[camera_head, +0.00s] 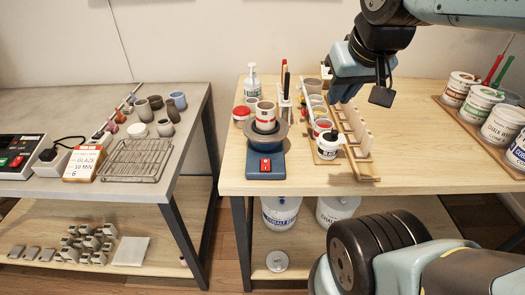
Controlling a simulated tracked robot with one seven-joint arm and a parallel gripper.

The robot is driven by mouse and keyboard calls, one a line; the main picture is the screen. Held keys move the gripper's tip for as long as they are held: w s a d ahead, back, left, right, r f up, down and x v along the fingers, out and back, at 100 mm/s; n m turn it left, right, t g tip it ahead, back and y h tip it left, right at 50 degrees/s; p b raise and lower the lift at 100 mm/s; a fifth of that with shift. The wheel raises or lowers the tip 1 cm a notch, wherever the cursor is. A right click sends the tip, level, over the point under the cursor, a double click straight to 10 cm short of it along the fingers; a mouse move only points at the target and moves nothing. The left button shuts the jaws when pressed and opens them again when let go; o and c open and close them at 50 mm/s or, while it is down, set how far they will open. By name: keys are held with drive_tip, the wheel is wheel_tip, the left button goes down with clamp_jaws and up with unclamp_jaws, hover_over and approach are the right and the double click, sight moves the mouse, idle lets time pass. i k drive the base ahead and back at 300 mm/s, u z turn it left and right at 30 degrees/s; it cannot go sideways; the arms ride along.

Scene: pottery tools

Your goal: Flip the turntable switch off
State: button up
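The turntable (252,160) stands near the left front of the wooden table. It has a blue base and a dark round top. A red switch (265,164) sits on the front of its base; its rocker position is too small to tell. A white cup with red bands (265,116) stands on the round top. My gripper (334,92) hangs over the back middle of the table, up and to the right of the turntable, well apart from the switch. Its fingers are not clearly visible, so I cannot tell whether it is open or holds anything.
A pump bottle (252,86) and a red-lidded jar (241,114) stand behind the turntable. Paint jars, including a black-labelled one (328,147), and a wooden rack (362,165) stand to its right. Glaze tubs (502,125) stand far right. The table's front right is clear.

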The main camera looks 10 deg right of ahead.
sight(265, 162)
drive_tip(key=k, duration=0.45)
drive_tip(key=u, duration=0.7)
drive_tip(key=k, duration=0.75)
drive_tip(key=z, duration=0.95)
drive_tip(key=i, duration=1)
